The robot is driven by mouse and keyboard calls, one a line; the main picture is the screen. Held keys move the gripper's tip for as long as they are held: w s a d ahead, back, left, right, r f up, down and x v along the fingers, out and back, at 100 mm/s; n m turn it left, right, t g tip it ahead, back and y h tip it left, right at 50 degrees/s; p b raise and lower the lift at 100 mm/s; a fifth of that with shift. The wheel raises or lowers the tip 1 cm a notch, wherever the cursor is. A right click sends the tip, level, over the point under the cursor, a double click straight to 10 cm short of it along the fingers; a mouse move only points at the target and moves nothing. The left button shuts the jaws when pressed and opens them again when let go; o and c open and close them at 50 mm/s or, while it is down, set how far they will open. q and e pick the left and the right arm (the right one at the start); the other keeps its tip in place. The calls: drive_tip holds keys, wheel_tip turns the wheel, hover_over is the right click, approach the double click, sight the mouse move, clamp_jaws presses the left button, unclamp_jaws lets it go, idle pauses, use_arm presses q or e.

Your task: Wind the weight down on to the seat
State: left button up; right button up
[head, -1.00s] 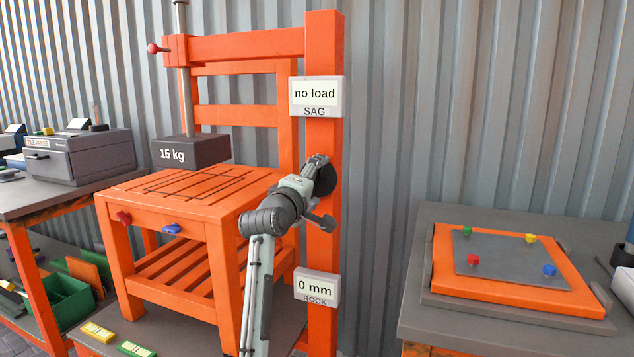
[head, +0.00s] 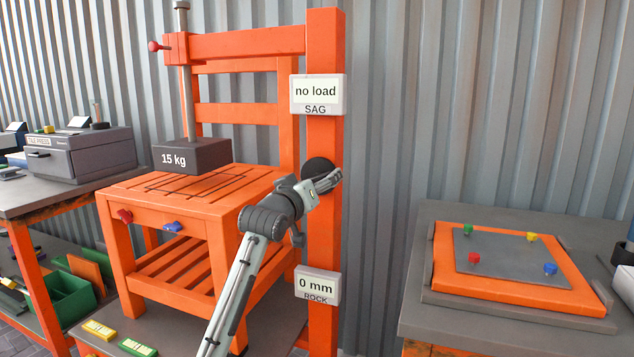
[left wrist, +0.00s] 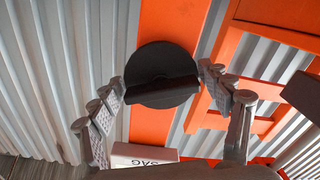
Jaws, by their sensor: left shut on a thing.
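The dark 15 kg weight (head: 192,156) hangs from a grey screw rod (head: 187,92) just over the slatted orange seat (head: 150,188). From this angle I cannot tell how small the gap is. The SAG display (head: 317,94) reads "no load" and the ROCK display (head: 317,286) reads "0 mm". My left gripper (head: 332,180) is at the round black knob (head: 316,168) on the orange post. My right gripper is not in view.
A red-knobbed clamp (head: 154,46) sits on the rod's holder. At right, a bench (head: 425,300) carries an orange panel and a grey plate (head: 508,250) with coloured knobs. A grey press (head: 75,155) stands on the left bench. Yellow and green blocks lie at the stool's foot.

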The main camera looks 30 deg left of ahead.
use_arm(q)
drive_tip(key=m, duration=0.7)
drive_tip(key=shift+a, duration=0.25)
drive_tip(key=m, duration=0.6)
drive_tip(key=shift+s+a+r+m, duration=0.1)
drive_tip(key=shift+a+m, duration=0.05)
drive_tip(key=shift+m, duration=0.25)
drive_tip(key=m, duration=0.7)
drive_tip(key=shift+r, duration=0.15)
drive_tip(key=m, duration=0.6)
drive_tip(key=shift+r+m, duration=0.15)
drive_tip(key=shift+m, duration=0.15)
drive_tip(key=o, duration=1)
drive_tip(key=shift+c, duration=0.2)
